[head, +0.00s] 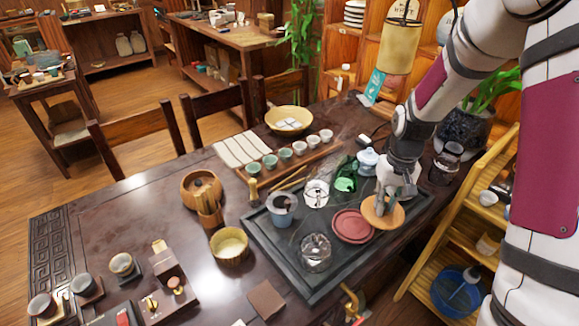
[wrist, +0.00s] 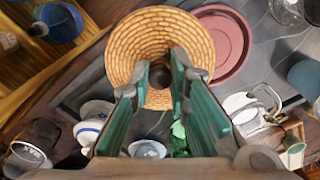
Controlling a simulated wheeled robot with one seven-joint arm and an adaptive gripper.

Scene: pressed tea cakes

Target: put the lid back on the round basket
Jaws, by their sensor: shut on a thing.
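The lid (head: 390,219) is a round, tan disc, and in the wrist view its woven face (wrist: 150,35) shows, with a dark knob at its middle. My gripper (head: 382,203) is shut on the lid's knob; its teal fingers (wrist: 165,82) stand on either side of the knob in the wrist view. The lid is over the right part of the dark tea tray; I cannot tell its exact height.
The dark tray (head: 283,266) carries a red dish (head: 352,226), a glass jar (head: 316,252), a grey-blue cup (head: 281,207) and other teaware between lid and basket. A brown square (head: 267,299) lies in front.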

